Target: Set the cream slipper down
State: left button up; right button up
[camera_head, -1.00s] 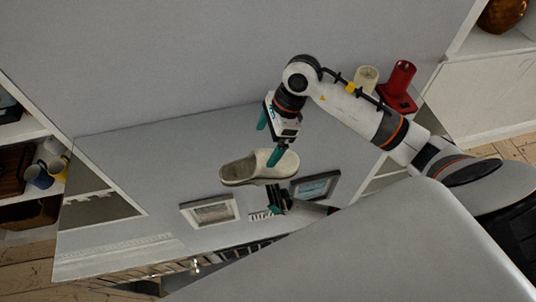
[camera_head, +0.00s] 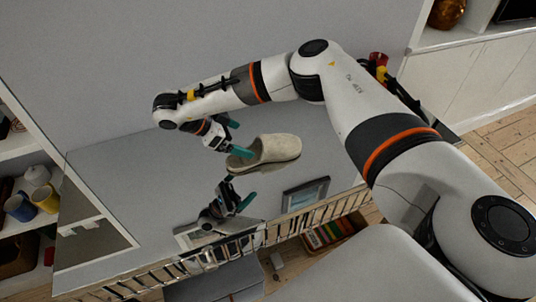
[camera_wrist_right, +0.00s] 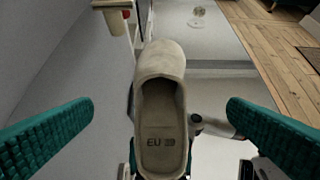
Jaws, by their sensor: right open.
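The cream slipper (camera_head: 268,152) is over a glossy grey surface (camera_head: 130,180), its closed toe to the right and its opening to the left. I cannot tell whether its sole touches the surface. My right gripper (camera_head: 235,138) is open at the slipper's opening end, one teal finger overlapping that end. In the right wrist view the slipper (camera_wrist_right: 163,110) is upright, opening towards the camera, between the spread fingers (camera_wrist_right: 160,125) and apart from both. A second teal-fingered shape below it looks like a mirror image in the glossy surface. My left gripper does not show.
A shelf with several cups (camera_head: 20,207) stands at the left. A metal rail (camera_head: 210,256) runs along the near edge, with books (camera_head: 325,232) beyond it. A red object (camera_head: 378,59) is partly behind my right arm. The surface left of the slipper is clear.

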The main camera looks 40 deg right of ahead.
aim_at(264, 148)
jog(key=x, duration=0.4)
jog(key=shift+d+f+p, duration=0.15)
jog(key=shift+d+p, duration=0.1)
jog(key=shift+p, duration=0.1)
jog(key=shift+s+d+f, duration=0.2)
jog(key=shift+d+f, duration=0.05)
jog(key=shift+f, duration=0.1)
jog(key=p+x, duration=0.1)
jog(key=x, duration=0.4)
jog(key=shift+r, duration=0.1)
jog(key=c, duration=1.1)
notch_tip(264, 148, up, 10)
jog(key=shift+c, duration=0.2)
jog(key=s+a+r+n+t+y, duration=0.1)
jog(key=s+a+r+n+t, duration=0.2)
jog(key=s+a+n+t, duration=0.4)
jog(key=s+a+n, duration=0.3)
jog(key=a, duration=0.4)
jog(key=shift+s+a+r+n+t+y, duration=0.2)
jog(key=shift+s+n+t+y, duration=0.1)
jog(key=shift+y, duration=0.1)
